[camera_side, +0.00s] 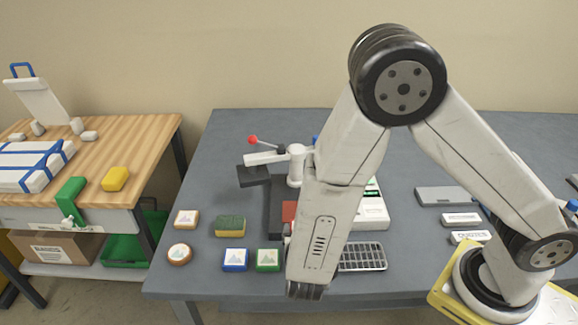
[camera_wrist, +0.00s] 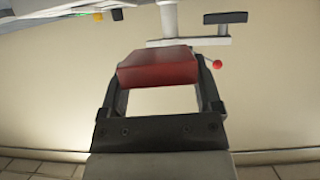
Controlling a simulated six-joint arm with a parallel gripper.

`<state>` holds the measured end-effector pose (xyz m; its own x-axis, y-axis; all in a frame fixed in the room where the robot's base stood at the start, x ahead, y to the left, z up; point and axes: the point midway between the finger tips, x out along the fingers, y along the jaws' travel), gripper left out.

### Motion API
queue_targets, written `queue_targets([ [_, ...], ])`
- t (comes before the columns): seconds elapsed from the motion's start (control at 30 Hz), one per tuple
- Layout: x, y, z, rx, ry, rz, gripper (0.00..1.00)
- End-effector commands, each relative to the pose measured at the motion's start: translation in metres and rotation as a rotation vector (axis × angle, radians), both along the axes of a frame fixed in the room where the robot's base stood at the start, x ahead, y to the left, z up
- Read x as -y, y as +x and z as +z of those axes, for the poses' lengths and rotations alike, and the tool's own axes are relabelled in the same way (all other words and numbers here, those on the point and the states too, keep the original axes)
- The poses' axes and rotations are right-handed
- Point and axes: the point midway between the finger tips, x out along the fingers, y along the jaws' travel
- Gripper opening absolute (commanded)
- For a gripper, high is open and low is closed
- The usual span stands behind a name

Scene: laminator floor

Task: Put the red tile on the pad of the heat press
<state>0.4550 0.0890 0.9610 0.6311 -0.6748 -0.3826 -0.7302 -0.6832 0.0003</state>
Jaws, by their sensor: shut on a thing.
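My gripper (camera_wrist: 160,66) is shut on the red tile (camera_wrist: 158,72), with one finger at each side of it in the wrist view. In the side view the red tile (camera_side: 289,211) shows only partly at the left edge of my arm, and my gripper is mostly hidden there. The heat press has a white post (camera_side: 296,165), a lever with a red knob (camera_side: 252,140) and a dark upper plate (camera_side: 253,175) swung to the left. The tile appears over or in front of the dark lower part (camera_side: 276,205); I cannot tell whether they touch. The pad is not clearly visible.
The grey table (camera_side: 225,145) is clear at the back left.

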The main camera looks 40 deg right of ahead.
Motion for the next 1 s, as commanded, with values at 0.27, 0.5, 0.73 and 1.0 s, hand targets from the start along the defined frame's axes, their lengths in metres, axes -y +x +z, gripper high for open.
queue_targets([
  [0.27,0.000,0.000,-0.012,-0.002,-0.002,0.000,0.17],
  [0.5,0.000,0.000,-0.037,-0.002,-0.002,0.001,0.17],
  [0.73,0.000,0.000,-0.056,0.000,0.000,0.000,0.17],
  [1.0,0.000,0.001,-0.059,0.001,0.001,0.001,0.17],
])
